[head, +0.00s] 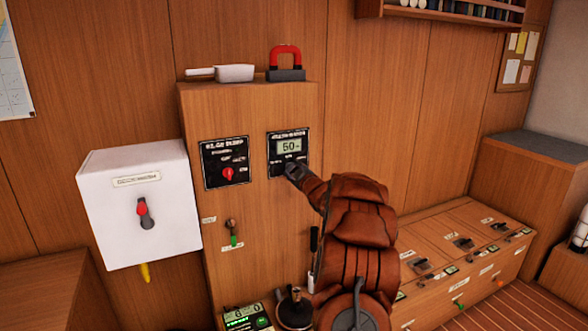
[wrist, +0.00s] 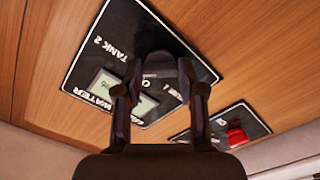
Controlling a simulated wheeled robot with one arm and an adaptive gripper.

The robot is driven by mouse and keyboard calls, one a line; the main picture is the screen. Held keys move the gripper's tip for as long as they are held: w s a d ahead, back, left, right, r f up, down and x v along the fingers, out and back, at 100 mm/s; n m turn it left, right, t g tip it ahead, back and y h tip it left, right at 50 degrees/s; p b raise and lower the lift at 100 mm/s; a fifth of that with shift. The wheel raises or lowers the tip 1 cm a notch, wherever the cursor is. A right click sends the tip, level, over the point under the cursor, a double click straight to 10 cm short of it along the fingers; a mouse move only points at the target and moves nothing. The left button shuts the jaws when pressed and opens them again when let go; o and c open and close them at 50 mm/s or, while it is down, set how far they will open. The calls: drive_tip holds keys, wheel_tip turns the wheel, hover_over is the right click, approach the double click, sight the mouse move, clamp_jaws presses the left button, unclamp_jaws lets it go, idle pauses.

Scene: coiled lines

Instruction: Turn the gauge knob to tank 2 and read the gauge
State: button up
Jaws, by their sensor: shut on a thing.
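The gauge panel (head: 274,141) is a black plate on the wooden cabinet, with a lit display (head: 290,147) that appears to read 50; the small mark after it is unclear. In the wrist view the panel (wrist: 130,28) appears tilted and turned over, with a "TANK 2" label (wrist: 111,49) at upper left. The display (wrist: 104,84) is partly covered by my fingers there. My gripper (head: 291,172) is at the panel's lower part. In the wrist view my gripper (wrist: 160,92) is shut on the dark gauge knob (wrist: 158,66). The knob's pointer direction cannot be made out.
A second black panel (head: 211,158) with a red knob (head: 228,173) is left of the gauge. A white box (head: 110,215) with a red-tipped switch juts out farther left.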

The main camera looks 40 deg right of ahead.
idle(0.3)
drive_tip(key=o, duration=1.1)
drive_tip(key=shift+o, duration=0.2)
drive_tip(key=shift+s, duration=0.1)
drive_tip(key=v, duration=1.1)
drive_tip(key=shift+s+a, duration=0.2)
drive_tip(key=shift+s, duration=0.15)
